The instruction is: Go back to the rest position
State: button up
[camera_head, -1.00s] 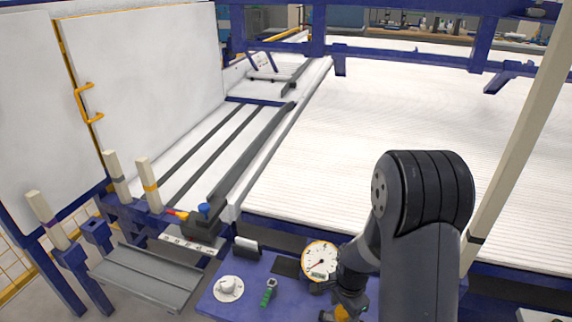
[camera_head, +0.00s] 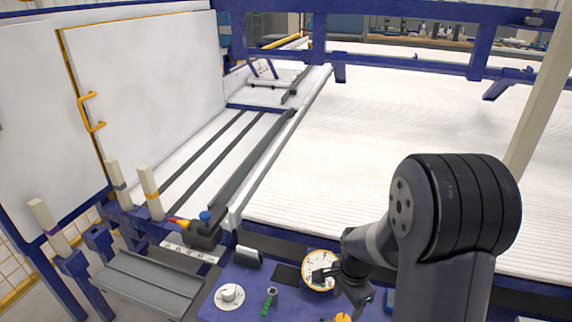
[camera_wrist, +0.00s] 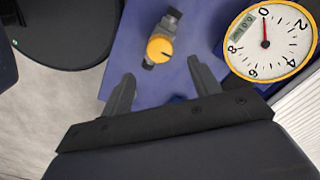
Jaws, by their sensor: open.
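My gripper (camera_wrist: 163,92) is open and empty in the wrist view, its two dark fingers apart above the blue table. In the head view my gripper (camera_head: 340,282) hangs over the blue table and partly covers the round dial gauge (camera_head: 318,262). The gauge has a white face and yellow rim, and it also shows in the wrist view (camera_wrist: 272,42), right of the fingers. A tool with a yellow round knob (camera_wrist: 160,46) lies ahead of the fingers, apart from them.
The blue table (camera_head: 240,302) holds a white round piece (camera_head: 229,295), a green-and-grey tool (camera_head: 270,300) and a dark block (camera_head: 248,256). A grey tray (camera_head: 150,285) and upright posts (camera_head: 150,190) stand at left. White pipes (camera_head: 390,150) fill the large rack behind.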

aim_at(343, 319)
notch_tip(343, 319, down, 8)
jog(key=shift+f+b, duration=0.25)
jog(key=shift+b, duration=1)
jog(key=shift+r+n, duration=0.25)
jog(key=shift+n, duration=0.55)
jog(key=n, duration=0.3)
jog(key=shift+n+p, duration=0.4)
jog(key=n, duration=0.3)
jog(key=shift+n, duration=0.4)
jog(key=n+p, duration=0.1)
jog(key=n, duration=0.3)
jog(key=shift+n, duration=0.4)
jog(key=n, duration=0.4)
jog(key=shift+p, duration=0.35)
jog(key=shift+r, duration=1.15)
